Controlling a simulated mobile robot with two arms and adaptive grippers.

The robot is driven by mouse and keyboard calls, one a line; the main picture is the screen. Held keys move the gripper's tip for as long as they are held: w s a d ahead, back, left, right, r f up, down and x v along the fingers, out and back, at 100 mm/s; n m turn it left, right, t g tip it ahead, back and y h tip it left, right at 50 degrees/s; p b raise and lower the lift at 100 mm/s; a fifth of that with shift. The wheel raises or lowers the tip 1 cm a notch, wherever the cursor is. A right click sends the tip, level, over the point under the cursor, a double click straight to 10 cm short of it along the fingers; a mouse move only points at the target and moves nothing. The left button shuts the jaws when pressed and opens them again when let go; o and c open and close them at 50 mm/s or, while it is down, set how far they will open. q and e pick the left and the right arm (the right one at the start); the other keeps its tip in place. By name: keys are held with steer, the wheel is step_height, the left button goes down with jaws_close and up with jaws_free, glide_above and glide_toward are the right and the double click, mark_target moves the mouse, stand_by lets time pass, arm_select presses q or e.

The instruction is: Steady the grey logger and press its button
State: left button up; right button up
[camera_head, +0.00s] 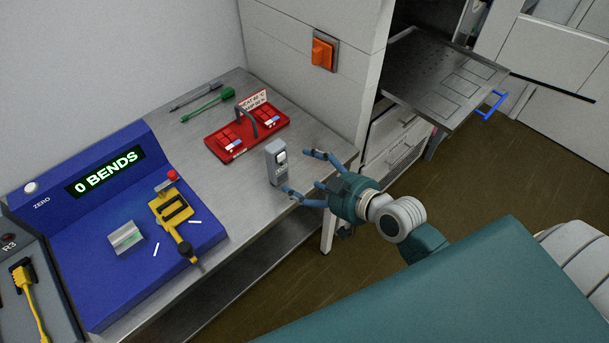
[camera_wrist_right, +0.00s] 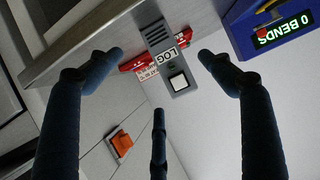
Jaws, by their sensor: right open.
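The grey logger (camera_head: 276,162) stands upright on the metal bench, close to its right edge. In the right wrist view the logger (camera_wrist_right: 160,42) shows a slotted face, a "LOG" label and a pale square button (camera_wrist_right: 179,82). My right gripper (camera_head: 304,176) is open, its blue fingers spread at the logger's right side. In the wrist view the fingertips (camera_wrist_right: 160,58) lie on either side of the logger, with gaps between them and it. A third finger shows below. My left gripper is not in view.
A red tray (camera_head: 238,150) with a dark handle sits behind the logger. A blue unit (camera_head: 110,250) reading "0 BENDS" carries a yellow fixture (camera_head: 172,212). Tools lie at the back. An orange switch (camera_head: 322,54) is on the wall panel. Bare bench (camera_head: 225,195) lies left of the logger.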

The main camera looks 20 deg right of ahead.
mark_target(284, 163)
steer(key=x, duration=0.3)
steer(key=r+p+x, duration=0.1)
steer(key=x, duration=0.6)
steer(key=shift+w+a, duration=0.15)
steer(key=shift+w, duration=0.4)
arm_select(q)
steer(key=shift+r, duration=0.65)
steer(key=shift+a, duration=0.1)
arm_select(e)
steer(key=c, duration=1.3)
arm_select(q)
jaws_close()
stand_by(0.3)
